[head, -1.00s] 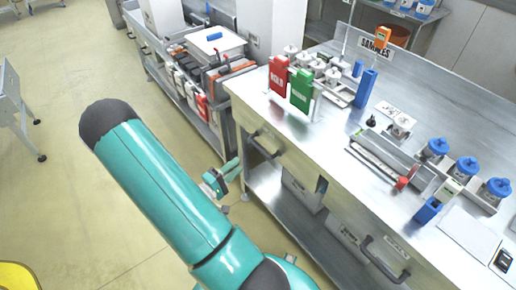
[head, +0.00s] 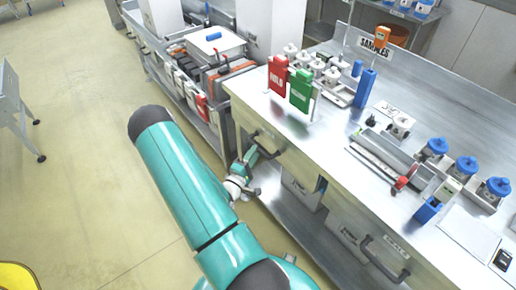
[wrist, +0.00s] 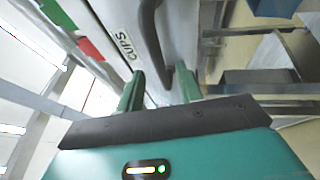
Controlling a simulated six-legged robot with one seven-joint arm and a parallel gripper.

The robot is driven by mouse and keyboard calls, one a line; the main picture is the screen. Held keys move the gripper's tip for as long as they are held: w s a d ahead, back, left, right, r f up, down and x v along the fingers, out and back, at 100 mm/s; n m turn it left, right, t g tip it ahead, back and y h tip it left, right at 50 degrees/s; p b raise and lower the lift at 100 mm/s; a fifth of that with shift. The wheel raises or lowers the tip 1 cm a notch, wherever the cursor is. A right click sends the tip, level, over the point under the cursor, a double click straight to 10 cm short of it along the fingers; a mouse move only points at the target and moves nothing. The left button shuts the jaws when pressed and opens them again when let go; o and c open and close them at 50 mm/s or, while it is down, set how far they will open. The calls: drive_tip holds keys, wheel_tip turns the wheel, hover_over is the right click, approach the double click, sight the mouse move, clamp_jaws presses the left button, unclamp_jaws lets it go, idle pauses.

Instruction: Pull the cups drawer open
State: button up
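The cups drawer (wrist: 178,25) is a pale drawer front with a CUPS label (wrist: 125,43) and a dark bar handle (wrist: 150,32). In the head view its handle (head: 266,149) is at the left end of the steel bench, and the drawer looks shut. My gripper (head: 250,160) is close beside that handle. In the wrist view my gripper (wrist: 160,84) has its two green fingers apart, with the near end of the handle around the gap between them. I cannot tell whether either finger touches it. Part of the handle is hidden by my gripper in the head view.
A second handle (head: 385,262) is on the bench's right part. A loaded cart (head: 190,85) stands at the bench's left.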

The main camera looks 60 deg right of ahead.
drive_tip(key=shift+s+d+r, duration=0.1)
drive_tip(key=shift+d+r, duration=0.1)
drive_tip(key=shift+d, duration=0.75)
drive_tip(key=shift+s+d+r, duration=0.1)
drive_tip(key=shift+d+r, duration=0.05)
drive_tip(key=shift+d, duration=0.75)
drive_tip(key=shift+c, duration=0.3)
clamp_jaws()
drive_tip(key=shift+w+a, duration=0.1)
drive_tip(key=w+a, duration=0.4)
drive_tip(key=a, duration=0.5)
drive_tip(key=w+a, duration=0.5)
drive_tip(key=a, duration=0.4)
drive_tip(key=w+a, duration=0.5)
drive_tip(key=a, duration=0.4)
drive_tip(key=shift+a, duration=0.35)
drive_tip(key=shift+o, duration=0.3)
unclamp_jaws()
